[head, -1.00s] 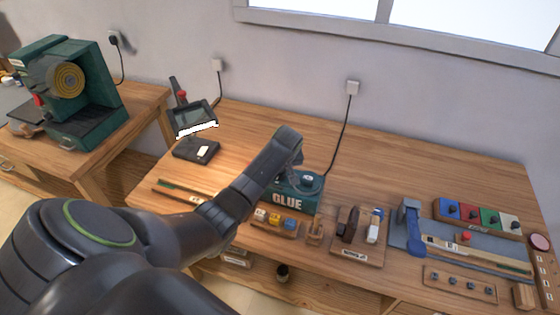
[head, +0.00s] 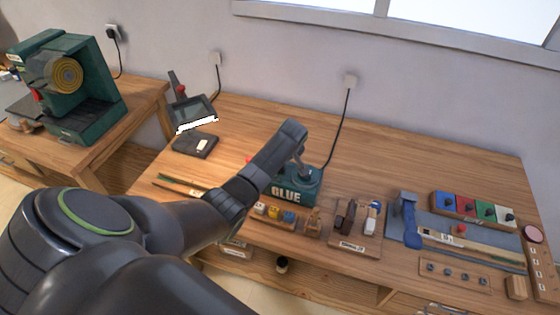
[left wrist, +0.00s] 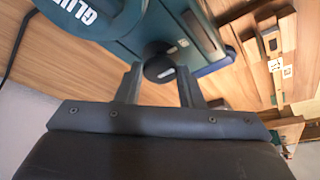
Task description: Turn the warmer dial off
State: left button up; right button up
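The teal glue warmer (head: 288,194), marked GLUE, stands on the bench in the head view, partly covered by my left arm. In the left wrist view the warmer's teal body (left wrist: 178,22) fills the top. Its round black dial (left wrist: 160,66) has a small light mark on it. My left gripper (left wrist: 157,78) is open, with one finger on each side of the dial. I cannot tell whether the fingers touch it. The head view does not show the fingers or the dial clearly. My right gripper is in neither view.
A cord runs from the warmer to a wall socket (head: 350,81). A rack of coloured blocks (head: 275,214) and wooden tools stand in front. A blue-handled tool (head: 408,220) lies to the right. Bare bench (head: 420,160) lies behind the warmer.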

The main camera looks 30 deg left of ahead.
pick_arm(q)
jog(key=o, duration=0.4)
jog(key=shift+o, duration=0.2)
jog(key=shift+r, duration=0.1)
jog(key=v, duration=1.7)
jog(key=shift+s+d, duration=0.1)
